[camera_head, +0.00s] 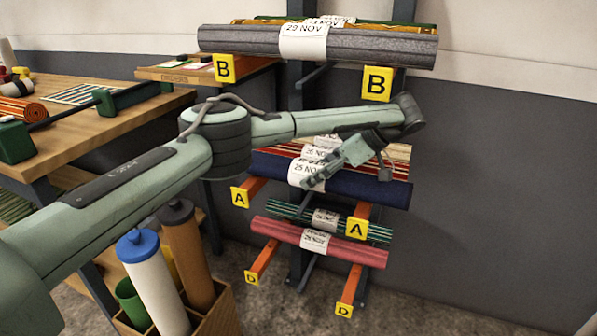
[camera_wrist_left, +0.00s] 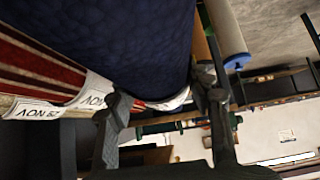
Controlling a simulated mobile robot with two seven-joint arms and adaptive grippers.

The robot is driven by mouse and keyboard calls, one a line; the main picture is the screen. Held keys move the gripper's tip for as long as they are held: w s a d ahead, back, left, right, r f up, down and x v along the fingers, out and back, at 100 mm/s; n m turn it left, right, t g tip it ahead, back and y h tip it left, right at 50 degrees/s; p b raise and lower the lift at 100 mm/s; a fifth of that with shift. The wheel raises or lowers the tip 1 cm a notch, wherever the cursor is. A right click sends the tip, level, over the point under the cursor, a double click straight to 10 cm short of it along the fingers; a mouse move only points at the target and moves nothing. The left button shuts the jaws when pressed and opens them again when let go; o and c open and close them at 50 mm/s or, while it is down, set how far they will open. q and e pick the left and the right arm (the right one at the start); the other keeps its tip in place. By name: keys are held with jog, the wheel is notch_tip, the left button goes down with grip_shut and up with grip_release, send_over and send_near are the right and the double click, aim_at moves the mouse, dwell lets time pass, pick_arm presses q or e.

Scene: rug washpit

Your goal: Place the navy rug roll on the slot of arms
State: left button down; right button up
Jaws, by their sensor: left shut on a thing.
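The navy rug roll (camera_head: 372,188) lies level at the front of the orange arms marked A (camera_head: 240,197), with a white "25 NOV" paper band around its middle. I cannot tell whether it rests on them or is just above. My left gripper (camera_head: 314,180) reaches down to it at the band and is shut on the roll. In the left wrist view the navy roll (camera_wrist_left: 120,40) fills the upper left, between the two dark fingers (camera_wrist_left: 165,95). The far side of the roll is hidden. My right gripper is not in view.
Red and cream striped rolls (camera_head: 395,152) lie behind the navy one. A grey roll (camera_head: 380,47) is on the B arms above; a pink roll (camera_head: 350,252) is on the D arms below. A wooden bench (camera_head: 120,125) and a box of upright rolls (camera_head: 222,318) stand left.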

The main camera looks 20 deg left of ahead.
aim_at(298, 172)
pick_arm(q)
jog(key=a, duration=0.4)
jog(key=shift+a+f, duration=0.25)
jog(key=shift+f, duration=0.4)
jog(key=shift+w, duration=0.1)
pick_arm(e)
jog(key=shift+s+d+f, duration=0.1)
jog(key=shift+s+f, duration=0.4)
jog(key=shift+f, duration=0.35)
pick_arm(q)
jog(key=c, duration=1.1)
grip_release()
jog(key=shift+f, duration=0.1)
jog(key=o, duration=0.4)
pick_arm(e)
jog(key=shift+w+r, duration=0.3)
pick_arm(q)
jog(key=shift+d, duration=0.1)
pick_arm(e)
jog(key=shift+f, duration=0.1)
